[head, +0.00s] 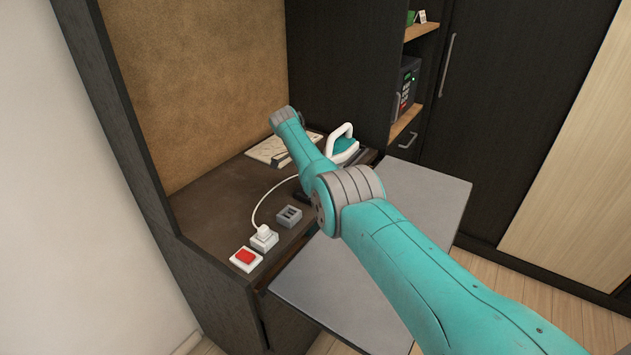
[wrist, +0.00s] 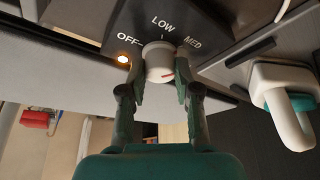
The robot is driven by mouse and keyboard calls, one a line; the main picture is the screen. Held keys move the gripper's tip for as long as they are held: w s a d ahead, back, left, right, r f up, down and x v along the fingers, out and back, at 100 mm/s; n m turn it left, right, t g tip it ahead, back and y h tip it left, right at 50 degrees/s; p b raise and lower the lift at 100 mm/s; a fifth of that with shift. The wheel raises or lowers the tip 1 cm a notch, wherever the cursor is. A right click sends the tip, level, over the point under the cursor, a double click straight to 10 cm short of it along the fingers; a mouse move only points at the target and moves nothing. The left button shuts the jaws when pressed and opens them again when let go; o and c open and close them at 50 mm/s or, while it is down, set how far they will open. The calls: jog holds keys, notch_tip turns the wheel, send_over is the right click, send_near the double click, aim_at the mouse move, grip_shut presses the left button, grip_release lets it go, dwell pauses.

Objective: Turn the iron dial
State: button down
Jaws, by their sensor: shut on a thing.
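My gripper (wrist: 160,72) is shut on the dial, one finger on each side. The white and teal iron (head: 345,149) rests toward the back right of the counter; it also shows at the right of the wrist view (wrist: 282,88). In the head view my arm hides the dial and my gripper.
A grey pull-out board (head: 340,280) juts out below the counter (head: 215,205). A red switch (head: 245,257), a white plug (head: 264,236) with its cord, and a grey socket block (head: 289,215) sit near the counter's front edge. Dark cabinets (head: 500,100) stand behind.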

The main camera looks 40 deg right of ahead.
jog(key=c, duration=0.8)
grip_release()
jog(key=shift+c, duration=0.2)
jog(key=shift+r, duration=0.1)
jog(key=v, duration=0.7)
jog(key=shift+r, duration=0.1)
